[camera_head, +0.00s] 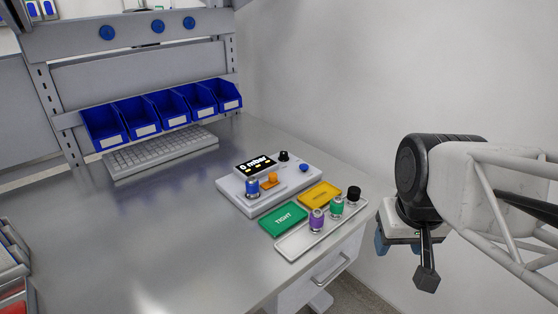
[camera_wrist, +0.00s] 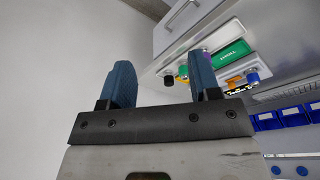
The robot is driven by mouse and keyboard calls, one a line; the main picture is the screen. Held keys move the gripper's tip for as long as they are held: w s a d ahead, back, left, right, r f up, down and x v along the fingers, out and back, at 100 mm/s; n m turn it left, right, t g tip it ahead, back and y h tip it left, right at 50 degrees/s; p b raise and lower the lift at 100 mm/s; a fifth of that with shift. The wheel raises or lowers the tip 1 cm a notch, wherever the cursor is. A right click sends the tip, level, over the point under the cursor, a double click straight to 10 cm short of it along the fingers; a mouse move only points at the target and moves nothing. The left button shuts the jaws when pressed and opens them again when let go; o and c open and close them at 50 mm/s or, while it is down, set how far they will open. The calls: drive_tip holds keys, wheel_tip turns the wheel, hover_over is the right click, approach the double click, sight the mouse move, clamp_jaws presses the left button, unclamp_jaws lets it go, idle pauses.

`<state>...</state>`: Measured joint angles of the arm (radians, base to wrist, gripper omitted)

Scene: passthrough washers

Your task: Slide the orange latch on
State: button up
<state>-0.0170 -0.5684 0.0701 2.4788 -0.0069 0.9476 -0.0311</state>
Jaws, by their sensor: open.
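The orange latch (camera_head: 270,178) is a small knob on the light grey console (camera_head: 232,200), which has a display reading "0 mbar". A blue-capped fitting (camera_head: 252,187) stands on the console just left of the latch. My gripper (camera_head: 398,246) is out to the right of the bench, beyond its right edge and well apart from the console. In the wrist view my gripper (camera_wrist: 163,88) has two blue fingers, spread apart and empty. The console shows small beyond the right finger there, and the latch is hard to make out.
A white tray (camera_head: 290,250) holds purple, green and black fittings. A keyboard (camera_head: 160,152) and blue bins (camera_head: 140,125) are at the back. The bench's left middle is clear.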

drive_tip(key=w+a+r+n, duration=0.2)
drive_tip(key=w+a+n, duration=0.15)
drive_tip(key=w, duration=0.85)
drive_tip(key=n+g, duration=0.3)
drive_tip(key=n, duration=0.4)
hover_over(273, 174)
drive_tip(key=shift+m, duration=0.25)
drive_tip(key=f, duration=0.9)
drive_tip(key=shift+s+d+f, duration=0.1)
drive_tip(key=shift+d+f, duration=0.1)
drive_tip(key=shift+d, duration=0.15)
drive_tip(key=shift+w+a+f, duration=0.2)
drive_tip(key=shift+a, duration=0.05)
drive_tip(key=shift+f, duration=0.1)
drive_tip(key=shift+s+a+f, duration=0.1)
drive_tip(key=shift+s+f, duration=0.05)
drive_tip(key=shift+f, duration=3.65)
